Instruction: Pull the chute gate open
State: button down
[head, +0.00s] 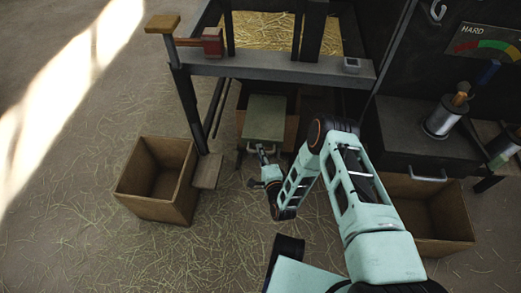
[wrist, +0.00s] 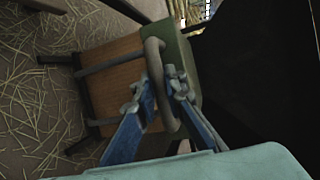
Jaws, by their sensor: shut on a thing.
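The chute gate is a grey-green panel (head: 264,117) under the front beam of the machine in the head view. Its front shows as a green block in the wrist view (wrist: 184,55), with a curved grey handle (wrist: 153,55) on it. My gripper (head: 264,153) is at the front edge of the gate. In the wrist view its blue fingers (wrist: 162,90) lie on both sides of the handle bar and are shut on it. The fingertips partly hide the handle's middle.
A straw-filled hopper (head: 270,30) is above the gate. A wooden crate (head: 158,181) stands on the left, and another crate (head: 440,214) stands on the right, partly behind my arm. A dark metal leg (head: 187,105) is left of the gate. Straw-strewn floor is open in front.

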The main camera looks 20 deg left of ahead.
jog(key=shift+s+d, duration=0.1)
jog(key=shift+s, duration=0.15)
jog(key=c, duration=2)
grip_release()
jog(key=shift+o, duration=0.2)
jog(key=shift+w+r, duration=0.1)
jog(key=shift+r, duration=0.2)
jog(key=o, duration=0.8)
notch_tip(320, 180, up, 8)
jog(key=shift+w, duration=0.1)
jog(key=shift+r, duration=0.7)
jog(key=c, duration=0.8)
jog(key=shift+r, duration=0.15)
jog(key=shift+s, duration=0.2)
